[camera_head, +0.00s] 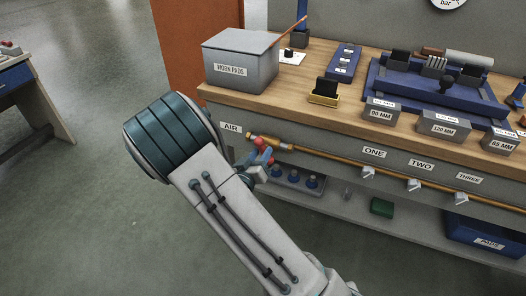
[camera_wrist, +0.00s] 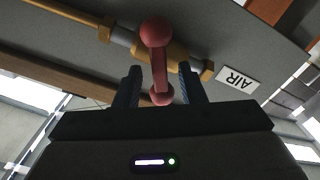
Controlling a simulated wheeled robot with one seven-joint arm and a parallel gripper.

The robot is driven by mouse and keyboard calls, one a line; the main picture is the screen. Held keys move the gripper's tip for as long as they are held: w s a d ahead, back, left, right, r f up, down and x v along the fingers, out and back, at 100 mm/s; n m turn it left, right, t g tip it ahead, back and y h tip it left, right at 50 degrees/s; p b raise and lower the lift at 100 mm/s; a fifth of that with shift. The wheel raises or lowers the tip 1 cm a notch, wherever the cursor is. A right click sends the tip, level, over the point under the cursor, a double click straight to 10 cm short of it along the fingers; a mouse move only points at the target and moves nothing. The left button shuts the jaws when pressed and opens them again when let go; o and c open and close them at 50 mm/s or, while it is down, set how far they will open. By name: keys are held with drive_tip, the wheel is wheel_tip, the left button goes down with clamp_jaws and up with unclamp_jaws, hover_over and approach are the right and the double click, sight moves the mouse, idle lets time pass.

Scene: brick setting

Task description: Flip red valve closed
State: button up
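The red valve handle (camera_wrist: 159,62) shows in the wrist view as a lever with a round knob at its end, on a brass fitting (camera_wrist: 178,53) of the pipe. It stands across the pipe in that view. My gripper (camera_wrist: 160,72) is open, with one dark finger on each side of the handle and gaps between. In the head view the red handle (camera_head: 260,144) is small, below the workbench top beside the AIR label (camera_head: 231,127). My gripper (camera_head: 264,162) is there too, partly hidden by my arm.
The brass pipe (camera_head: 333,163) runs along the bench front past labels ONE (camera_head: 374,152), TWO (camera_head: 421,164) and THREE. A lower shelf (camera_head: 345,206) holds a green block (camera_head: 382,207) and a blue PADS bin (camera_head: 487,240). Open floor (camera_head: 90,220) lies to the left.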

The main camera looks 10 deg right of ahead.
drive_tip(key=shift+x, duration=1.2)
clamp_jaws()
drive_tip(key=shift+m+b, duration=0.4)
drive_tip(key=shift+b, duration=0.05)
drive_tip(key=m+b, duration=0.2)
drive_tip(key=m, duration=0.1)
drive_tip(key=shift+f+b, duration=0.15)
drive_tip(key=shift+b, duration=0.25)
drive_tip(key=shift+m+b, duration=0.8)
drive_tip(key=shift+m, duration=0.2)
